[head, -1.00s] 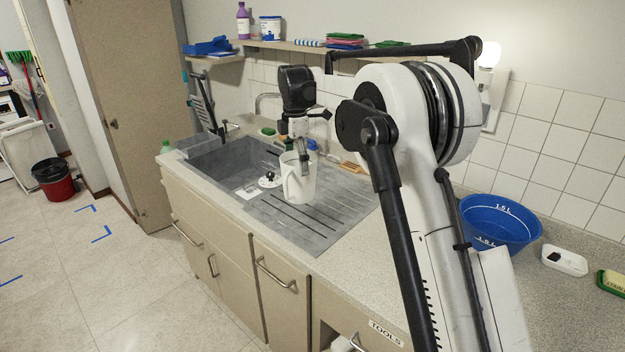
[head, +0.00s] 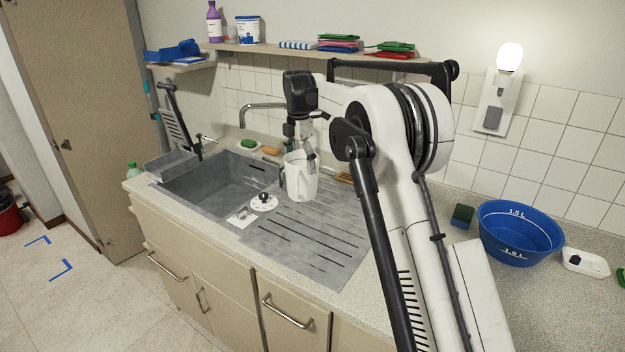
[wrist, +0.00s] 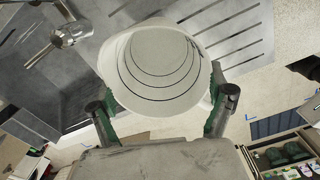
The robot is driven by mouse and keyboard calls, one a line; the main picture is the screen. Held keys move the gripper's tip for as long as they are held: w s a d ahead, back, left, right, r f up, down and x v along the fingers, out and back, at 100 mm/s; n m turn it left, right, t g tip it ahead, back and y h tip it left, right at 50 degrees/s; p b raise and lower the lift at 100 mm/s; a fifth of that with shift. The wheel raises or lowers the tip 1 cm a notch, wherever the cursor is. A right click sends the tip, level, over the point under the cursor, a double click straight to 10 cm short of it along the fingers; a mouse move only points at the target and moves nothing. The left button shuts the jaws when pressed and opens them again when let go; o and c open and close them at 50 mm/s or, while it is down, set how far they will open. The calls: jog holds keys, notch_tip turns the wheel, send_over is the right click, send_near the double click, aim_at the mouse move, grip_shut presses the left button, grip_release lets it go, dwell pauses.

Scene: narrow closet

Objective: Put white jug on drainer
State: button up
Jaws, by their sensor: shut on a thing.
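The white jug (head: 302,184) is upright over the back left part of the grooved grey drainer (head: 305,250), just right of the sink basin. My gripper (head: 303,156) is above it and shut on its upper part. In the wrist view my two fingers (wrist: 163,114) stand on either side of the jug (wrist: 158,62), whose round opening faces the camera. Grooves of the drainer (wrist: 235,28) show beyond it. Whether the jug's base touches the drainer or hangs above it, I cannot tell.
The sink basin (head: 215,185) with its tap (head: 262,107) is left of the drainer. A round white-and-black piece (head: 263,202) lies at the basin's right edge. A blue tub (head: 520,235) stands on the right worktop. The front of the drainer is clear.

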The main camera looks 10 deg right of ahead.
jog(key=w+d+f+p, duration=0.1)
jog(key=w+d+f, duration=0.3)
jog(key=f, duration=0.4)
jog(key=shift+w+d, duration=0.3)
jog(key=shift+d, duration=0.15)
jog(key=shift+f, duration=0.1)
jog(key=shift+f, duration=0.15)
jog(key=o, duration=1.4)
jog(key=shift+o, duration=0.2)
